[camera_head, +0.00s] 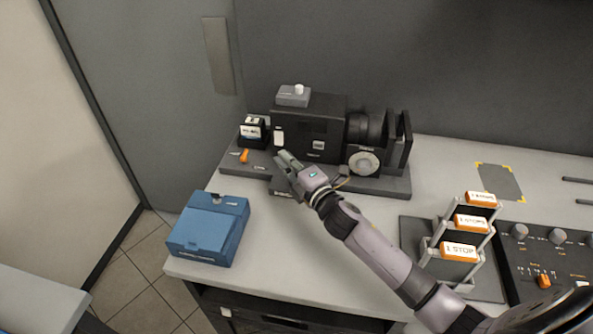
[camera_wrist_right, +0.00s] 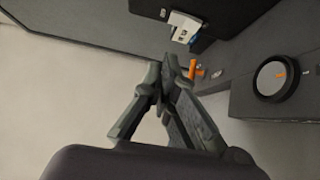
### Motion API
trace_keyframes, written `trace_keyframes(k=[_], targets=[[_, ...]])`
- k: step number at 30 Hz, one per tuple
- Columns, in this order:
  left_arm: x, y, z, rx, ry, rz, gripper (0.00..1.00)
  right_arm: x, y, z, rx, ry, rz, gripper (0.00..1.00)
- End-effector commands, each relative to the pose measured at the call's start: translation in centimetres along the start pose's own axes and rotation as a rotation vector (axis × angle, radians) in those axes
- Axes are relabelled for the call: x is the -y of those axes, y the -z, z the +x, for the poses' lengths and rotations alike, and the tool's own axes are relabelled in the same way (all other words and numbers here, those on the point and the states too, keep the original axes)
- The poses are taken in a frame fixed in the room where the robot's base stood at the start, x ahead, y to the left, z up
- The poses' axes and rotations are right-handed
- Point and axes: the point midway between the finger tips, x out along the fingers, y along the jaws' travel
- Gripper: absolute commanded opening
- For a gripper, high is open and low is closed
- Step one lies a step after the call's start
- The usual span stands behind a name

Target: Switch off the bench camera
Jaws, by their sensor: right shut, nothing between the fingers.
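The bench camera (camera_head: 308,128) is a black box on a dark base plate, with its lens (camera_head: 368,128) on its right side. A small orange lever (camera_head: 244,156) stands on the left end of the base. The lever also shows in the right wrist view (camera_wrist_right: 195,70), just right of my fingertips. My right gripper (camera_head: 283,160) is in front of the camera body, to the right of the lever. It is shut and empty, and its fingertips meet in the right wrist view (camera_wrist_right: 169,68). I cannot tell whether they touch the lever. My left gripper is not in view.
A blue box (camera_head: 210,228) sits at the bench's left front edge. A rack (camera_head: 424,258) with orange-and-white STOP blocks stands right of my arm. A control panel (camera_head: 548,268) is at the far right.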

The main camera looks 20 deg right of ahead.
Motion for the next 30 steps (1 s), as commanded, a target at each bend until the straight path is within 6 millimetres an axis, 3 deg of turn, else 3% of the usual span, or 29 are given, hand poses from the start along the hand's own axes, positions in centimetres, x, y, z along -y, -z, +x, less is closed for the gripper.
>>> trace_keyframes(k=[4,9,16,26,30], targets=[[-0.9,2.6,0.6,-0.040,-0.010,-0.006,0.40,-0.1,0.1,-2.6,-0.002,0.000,-0.001,0.00],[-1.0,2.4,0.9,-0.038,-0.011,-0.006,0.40,-0.4,0.0,-4.3,-0.001,0.000,-0.001,0.00],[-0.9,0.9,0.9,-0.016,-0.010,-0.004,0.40,-0.6,0.0,-4.8,0.000,0.000,0.000,0.00],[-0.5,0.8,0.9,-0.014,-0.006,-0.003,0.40,-0.6,0.0,-4.8,-0.001,-0.001,0.000,0.00],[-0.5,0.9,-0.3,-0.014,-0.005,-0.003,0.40,-1.8,0.0,-4.7,-0.001,-0.002,0.000,0.00]])
